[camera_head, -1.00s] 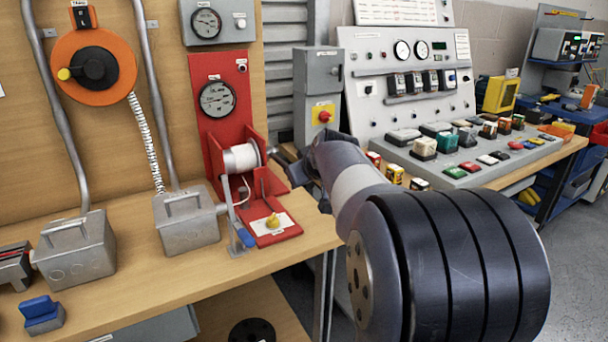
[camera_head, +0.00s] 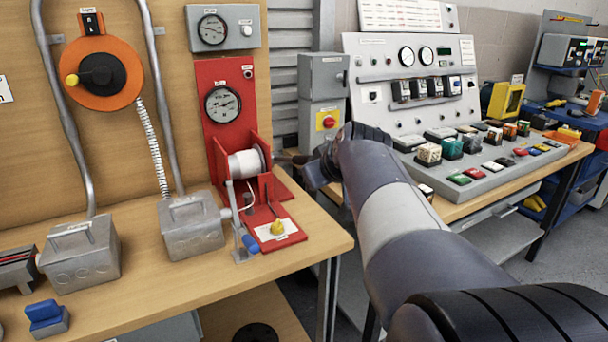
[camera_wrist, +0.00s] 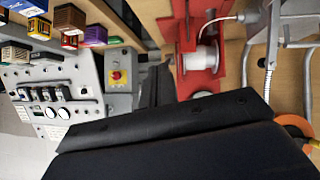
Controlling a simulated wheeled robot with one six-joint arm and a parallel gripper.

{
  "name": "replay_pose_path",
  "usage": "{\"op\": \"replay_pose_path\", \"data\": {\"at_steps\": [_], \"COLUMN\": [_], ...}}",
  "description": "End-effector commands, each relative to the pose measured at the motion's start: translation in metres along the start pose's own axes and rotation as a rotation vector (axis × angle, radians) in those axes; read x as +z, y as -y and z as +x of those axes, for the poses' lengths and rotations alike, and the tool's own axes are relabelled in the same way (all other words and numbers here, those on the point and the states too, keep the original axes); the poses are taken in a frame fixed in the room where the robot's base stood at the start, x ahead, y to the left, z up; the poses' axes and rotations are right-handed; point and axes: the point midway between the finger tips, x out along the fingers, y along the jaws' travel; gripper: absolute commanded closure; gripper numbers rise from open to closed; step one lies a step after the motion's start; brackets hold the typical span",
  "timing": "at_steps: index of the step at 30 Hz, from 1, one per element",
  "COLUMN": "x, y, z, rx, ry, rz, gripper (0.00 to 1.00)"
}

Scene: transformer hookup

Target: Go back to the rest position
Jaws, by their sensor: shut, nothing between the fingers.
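My arm reaches from the bottom right of the head view toward the gap between the wooden bench and the control desk. My gripper (camera_head: 316,172) is at its far end, small and dark, right of the red winch stand (camera_head: 228,115) and its white spool (camera_head: 246,163). It is shut with nothing held; its fingertips are hard to make out. The wrist view is turned over: a large black part of my own arm fills its bottom, and the spool (camera_wrist: 203,58) shows at top.
The wooden bench (camera_head: 140,305) holds grey metal boxes (camera_head: 190,226) and a blue-topped block (camera_head: 46,318). The sloped control desk (camera_head: 500,170) with coloured blocks lies right of my arm. A grey cabinet with a red knob (camera_head: 326,121) stands behind. Floor shows at the far right.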

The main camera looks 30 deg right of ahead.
Motion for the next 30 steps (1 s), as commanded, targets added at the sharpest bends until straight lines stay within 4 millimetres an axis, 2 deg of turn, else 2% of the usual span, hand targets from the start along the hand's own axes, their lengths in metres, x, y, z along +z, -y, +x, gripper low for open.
{"op": "replay_pose_path", "data": {"at_steps": [14,20,30], "x": [0.000,0.000,-0.001], "y": [0.000,0.001,0.001], "z": [0.006,0.033,0.094], "rx": [-0.001,-0.002,-0.002], "ry": [0.001,0.003,0.003], "rz": [0.000,-0.001,-0.001], "gripper": [1.00,1.00,1.00]}}
